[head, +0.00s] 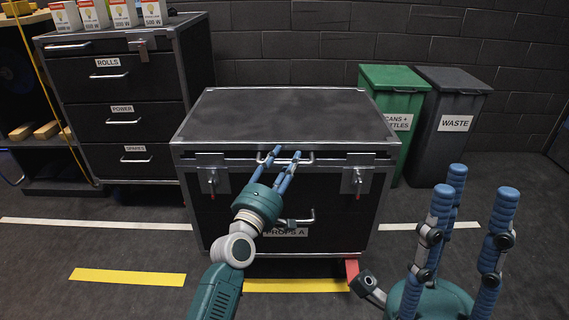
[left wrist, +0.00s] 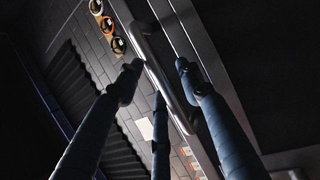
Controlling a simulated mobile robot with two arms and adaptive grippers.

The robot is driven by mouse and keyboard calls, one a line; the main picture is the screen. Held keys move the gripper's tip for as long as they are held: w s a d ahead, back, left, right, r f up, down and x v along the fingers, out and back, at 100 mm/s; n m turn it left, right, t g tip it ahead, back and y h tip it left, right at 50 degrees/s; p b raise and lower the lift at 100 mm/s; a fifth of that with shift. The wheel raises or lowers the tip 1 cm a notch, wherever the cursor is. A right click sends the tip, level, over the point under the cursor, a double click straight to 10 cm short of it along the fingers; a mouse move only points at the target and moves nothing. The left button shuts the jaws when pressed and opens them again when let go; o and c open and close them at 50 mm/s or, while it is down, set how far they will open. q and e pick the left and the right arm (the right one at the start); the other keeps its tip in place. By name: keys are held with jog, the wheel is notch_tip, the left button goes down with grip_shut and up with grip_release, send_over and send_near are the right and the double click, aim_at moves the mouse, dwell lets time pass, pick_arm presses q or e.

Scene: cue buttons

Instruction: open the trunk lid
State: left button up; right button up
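The trunk (head: 330,230) is black with metal edges and a partly covered "PROPS A" label, in the middle of the head view. Its flat lid (head: 285,110) lies level on top; I cannot tell whether there is a small gap under it. A metal handle (head: 302,161) runs along the lid's front; it also shows in the left wrist view (left wrist: 146,48). My left gripper (head: 280,153) is at this handle, its fingers apart with the bar between them in the wrist view (left wrist: 157,78). Contact is unclear. My right gripper (head: 475,188) is open and empty, right of the trunk.
Two latches, left (head: 211,180) and right (head: 357,180), hang on the trunk's front. A drawer cabinet (head: 120,88) with boxes on top stands at the left. A green bin (head: 395,85) and a grey waste bin (head: 452,100) stand behind right. A brick wall is behind.

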pick_arm(q)
grip_shut()
